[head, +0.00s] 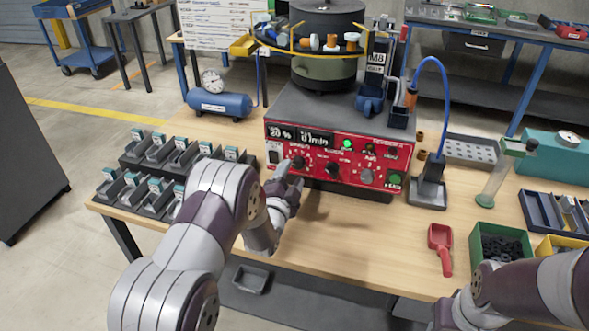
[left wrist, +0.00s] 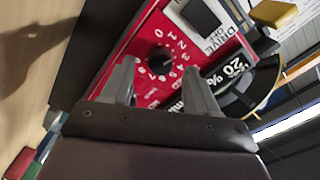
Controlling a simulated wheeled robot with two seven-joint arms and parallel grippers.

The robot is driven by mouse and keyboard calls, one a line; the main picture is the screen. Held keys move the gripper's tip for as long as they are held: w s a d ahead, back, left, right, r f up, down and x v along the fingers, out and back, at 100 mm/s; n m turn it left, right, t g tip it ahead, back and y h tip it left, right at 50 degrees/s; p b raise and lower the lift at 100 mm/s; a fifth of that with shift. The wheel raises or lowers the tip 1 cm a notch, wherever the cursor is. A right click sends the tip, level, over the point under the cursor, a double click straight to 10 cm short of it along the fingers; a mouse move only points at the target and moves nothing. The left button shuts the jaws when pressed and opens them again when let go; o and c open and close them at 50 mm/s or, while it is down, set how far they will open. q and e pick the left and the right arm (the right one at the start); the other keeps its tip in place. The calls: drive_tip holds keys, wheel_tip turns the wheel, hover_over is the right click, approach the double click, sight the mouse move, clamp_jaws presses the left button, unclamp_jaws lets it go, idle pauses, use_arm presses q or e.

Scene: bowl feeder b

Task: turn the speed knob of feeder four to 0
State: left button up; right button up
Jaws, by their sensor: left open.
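The feeder's red control panel (head: 340,160) faces me at the middle of the head view, with displays reading 20 % and 0 1/min. A black knob (head: 298,163) sits at its left under the displays. In the left wrist view this knob (left wrist: 160,62) has a white number scale starting at 0; its pointer is too small to read surely. A second black knob (head: 331,169) is to its right. My left gripper (head: 290,178) is open just in front of the left knob, its fingers on either side in the wrist view; contact cannot be told. My right gripper is out of view.
The feeder's bowl (head: 325,25) stands above the panel. Grey bins (head: 150,190) line the left of the bench. A red scoop (head: 440,240) and a green bin (head: 500,245) lie right. The wooden bench (head: 350,230) is clear before the panel.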

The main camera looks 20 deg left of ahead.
sight(296, 167)
use_arm(q)
drive_tip(key=shift+w, duration=1.5)
drive_tip(key=shift+c, duration=0.3)
drive_tip(key=shift+r, duration=0.1)
drive_tip(key=c, duration=1)
